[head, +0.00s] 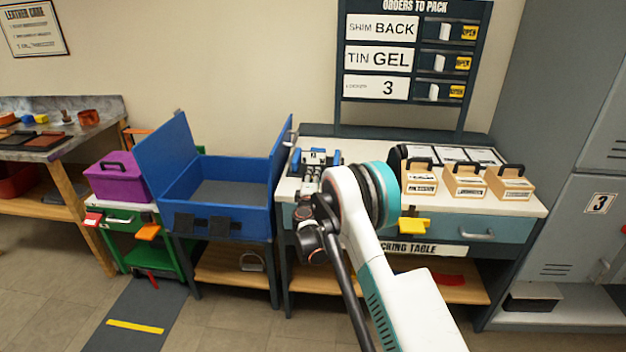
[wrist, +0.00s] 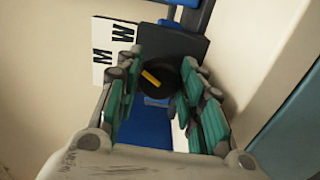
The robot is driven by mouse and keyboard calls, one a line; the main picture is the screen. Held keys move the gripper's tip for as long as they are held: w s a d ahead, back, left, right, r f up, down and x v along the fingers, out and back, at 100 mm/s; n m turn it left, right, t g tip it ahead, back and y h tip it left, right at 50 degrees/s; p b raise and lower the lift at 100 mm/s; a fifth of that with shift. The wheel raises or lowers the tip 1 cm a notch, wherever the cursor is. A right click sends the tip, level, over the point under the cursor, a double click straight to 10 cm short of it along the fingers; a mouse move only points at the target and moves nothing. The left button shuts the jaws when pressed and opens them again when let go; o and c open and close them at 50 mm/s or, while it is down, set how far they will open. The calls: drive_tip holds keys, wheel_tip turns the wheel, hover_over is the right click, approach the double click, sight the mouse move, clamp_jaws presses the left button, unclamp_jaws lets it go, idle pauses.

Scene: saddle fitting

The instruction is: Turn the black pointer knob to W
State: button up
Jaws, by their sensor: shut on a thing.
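The black pointer knob (wrist: 172,72) shows in the wrist view between my fingers. It has a yellow pointer bar (wrist: 151,78) lying slantwise, its upper-left end towards a white card (wrist: 112,50) with the letters W and M. The W is the upper letter and the M is nearer the left finger. My gripper (wrist: 160,76) is shut on the knob, with a green-padded finger on each side of it. In the head view my gripper (head: 313,188) is at the blue and grey device (head: 318,157) on the packing table. The knob is hidden there by my arm.
The packing table (head: 487,193) also holds several wooden boxes (head: 465,180) with black handles at its right. An open blue bin (head: 215,212) stands left of the table. Grey lockers (head: 585,215) stand at the right. An orders board (head: 415,60) rises behind the table.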

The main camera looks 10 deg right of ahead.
drive_tip(key=m, duration=0.5)
drive_tip(key=shift+f+m, duration=0.2)
drive_tip(key=shift+m, duration=0.2)
idle(0.4)
drive_tip(key=o, duration=1)
drive_tip(key=shift+o, duration=0.2)
